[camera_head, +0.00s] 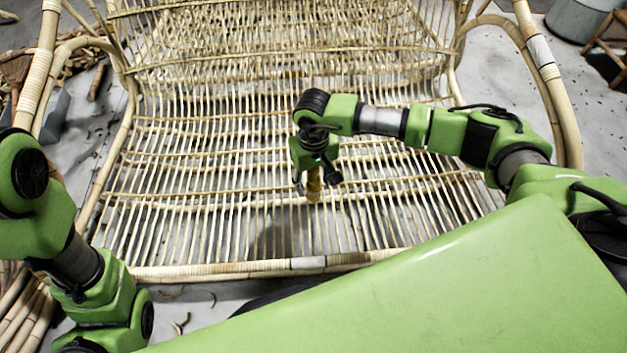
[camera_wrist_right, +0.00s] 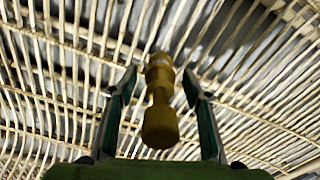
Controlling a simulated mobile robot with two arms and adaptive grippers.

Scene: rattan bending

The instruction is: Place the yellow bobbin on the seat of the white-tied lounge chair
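The rattan lounge chair fills the head view, with its slatted seat (camera_head: 220,215) below my right gripper. A white tie (camera_head: 308,263) wraps its front rail and another white tie (camera_head: 541,50) wraps its right arm. The yellow bobbin (camera_head: 314,186) is at the seat, roughly upright, between my right gripper's fingers (camera_head: 315,178). In the right wrist view the bobbin (camera_wrist_right: 160,122) has a visible gap to each finger of the open gripper (camera_wrist_right: 160,78). Whether its lower end touches the slats is hard to tell. My left arm shows at the left; its gripper is out of frame.
The seat around the bobbin is bare. Rattan poles (camera_head: 25,318) lie at the lower left. A grey bucket (camera_head: 580,18) stands at the top right beside a small wooden stool (camera_head: 608,45). Scraps litter the floor.

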